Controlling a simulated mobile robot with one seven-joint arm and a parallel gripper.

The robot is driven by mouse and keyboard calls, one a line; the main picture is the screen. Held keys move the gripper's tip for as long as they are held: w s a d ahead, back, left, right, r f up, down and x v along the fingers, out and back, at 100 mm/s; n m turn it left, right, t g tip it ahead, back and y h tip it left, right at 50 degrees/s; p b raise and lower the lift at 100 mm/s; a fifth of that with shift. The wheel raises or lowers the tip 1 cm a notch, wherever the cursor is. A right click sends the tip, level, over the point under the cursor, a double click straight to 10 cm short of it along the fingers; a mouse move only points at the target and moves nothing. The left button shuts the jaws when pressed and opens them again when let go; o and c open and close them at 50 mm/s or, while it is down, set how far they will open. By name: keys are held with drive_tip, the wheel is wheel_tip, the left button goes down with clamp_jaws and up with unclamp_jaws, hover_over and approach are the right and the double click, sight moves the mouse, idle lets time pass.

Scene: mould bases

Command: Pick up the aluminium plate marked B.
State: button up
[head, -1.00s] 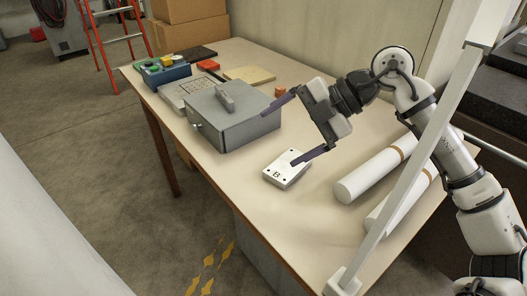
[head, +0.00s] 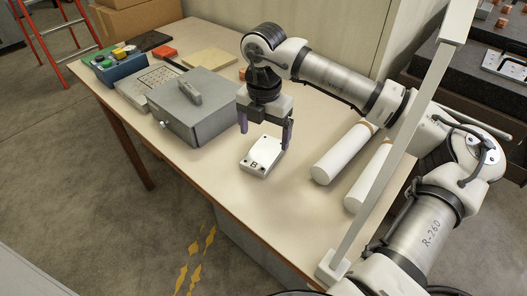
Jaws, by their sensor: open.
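The aluminium plate marked B (head: 262,154) lies flat on the table, a light block with dark holes and a "B" near its front edge. My gripper (head: 264,137) points down over the far part of the plate. Its two purple fingers are spread wide and empty. The right finger is beside the plate's far right corner; the left finger is to the left, nearer the grey box. Whether either finger touches the plate I cannot tell.
A grey metal box (head: 192,115) with a handle stands left of the plate. Two white rolls (head: 343,152) lie to the right. A blue bin (head: 117,67) is at the far left. The table's front area (head: 245,205) is bare.

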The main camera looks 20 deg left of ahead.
sight(264, 152)
drive_tip(key=shift+w+a+f+p, duration=0.1)
drive_tip(key=shift+f+p, duration=1.1)
drive_tip(key=shift+f, duration=1.75)
drive_tip(key=shift+c, duration=0.4)
drive_tip(key=c, duration=1.2)
drive_tip(key=shift+c, duration=0.8)
drive_tip(key=shift+r, duration=0.15)
